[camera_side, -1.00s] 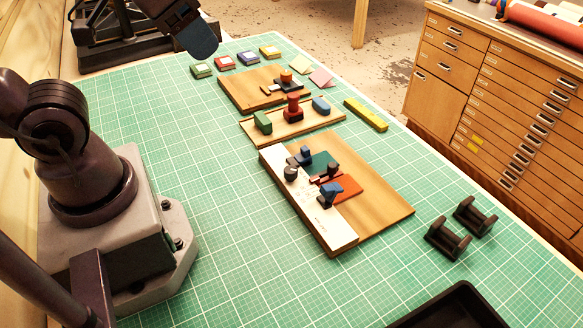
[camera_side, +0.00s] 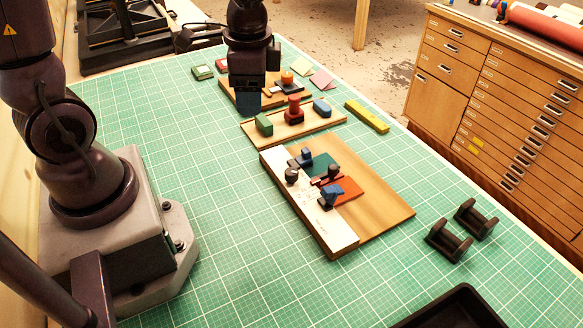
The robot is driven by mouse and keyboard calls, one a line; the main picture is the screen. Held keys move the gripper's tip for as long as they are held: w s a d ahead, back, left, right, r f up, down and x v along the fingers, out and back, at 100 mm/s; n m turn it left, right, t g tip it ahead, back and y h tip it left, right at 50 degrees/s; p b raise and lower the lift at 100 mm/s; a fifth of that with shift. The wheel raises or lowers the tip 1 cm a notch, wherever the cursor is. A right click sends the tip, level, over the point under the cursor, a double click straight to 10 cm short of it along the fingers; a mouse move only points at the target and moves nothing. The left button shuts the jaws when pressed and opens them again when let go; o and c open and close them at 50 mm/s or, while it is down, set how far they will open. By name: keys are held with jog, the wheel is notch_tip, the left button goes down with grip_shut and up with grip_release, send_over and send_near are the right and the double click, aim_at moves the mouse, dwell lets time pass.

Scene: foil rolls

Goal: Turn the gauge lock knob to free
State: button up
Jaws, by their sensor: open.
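The near wooden board (camera_side: 380,205) has a white strip (camera_side: 308,212) along its left side. A dark round knob (camera_side: 291,175) stands on the strip. Two blue clamp-like pieces, one farther back (camera_side: 304,157) and one nearer (camera_side: 332,192), and a dark piece (camera_side: 332,173) between them sit by a green plate and an orange-red plate. I cannot tell from the picture which is the gauge lock knob or how it is turned. My gripper (camera_side: 248,103) is open, pointing down with blue fingertips, beyond and left of this board, apart from its knobs.
The middle board (camera_side: 322,124) carries a green block (camera_side: 264,123), a red knob (camera_side: 293,109) and a blue block (camera_side: 321,106). A farther board is partly hidden by my gripper. A yellow bar (camera_side: 367,115), dark stands (camera_side: 449,240) and a black tray (camera_side: 462,308) lie around. Green mat is clear front left.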

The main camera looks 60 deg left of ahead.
aim_at(292, 171)
jog(key=w+d+f+m+h, duration=0.15)
jog(key=w+f+m, duration=0.5)
jog(key=m, duration=0.65)
jog(key=shift+y, duration=0.25)
jog(key=f, duration=1.2)
jog(key=shift+d+f, duration=0.3)
jog(key=shift+f, duration=0.05)
jog(key=c, duration=0.9)
